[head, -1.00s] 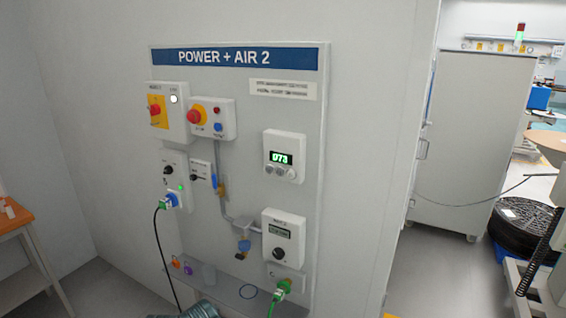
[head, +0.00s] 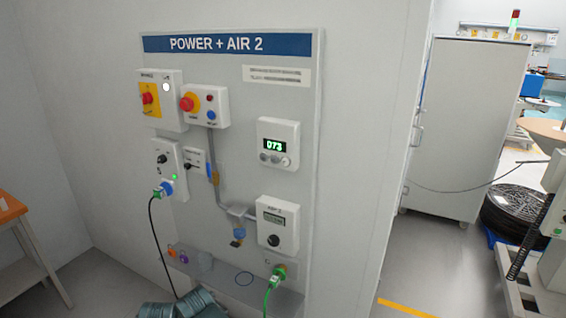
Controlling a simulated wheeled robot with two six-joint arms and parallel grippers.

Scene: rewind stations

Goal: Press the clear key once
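A white counter box (head: 279,133) is mounted on the right part of the wall panel. Its lit green display (head: 276,146) seems to read 073. A row of small round keys (head: 275,159) sits just below the display: greyish ones at left and middle, a paler one at right. Their labels are too small to read, so I cannot tell which is the clear key.
The panel (head: 231,120) also holds red stop buttons (head: 190,102), a lower meter box (head: 278,226) and a narrow ledge (head: 225,282). Black and green cables (head: 268,295) hang below. A grey-teal object (head: 185,306) is cut off at the bottom edge. Open floor (head: 430,265) lies at right.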

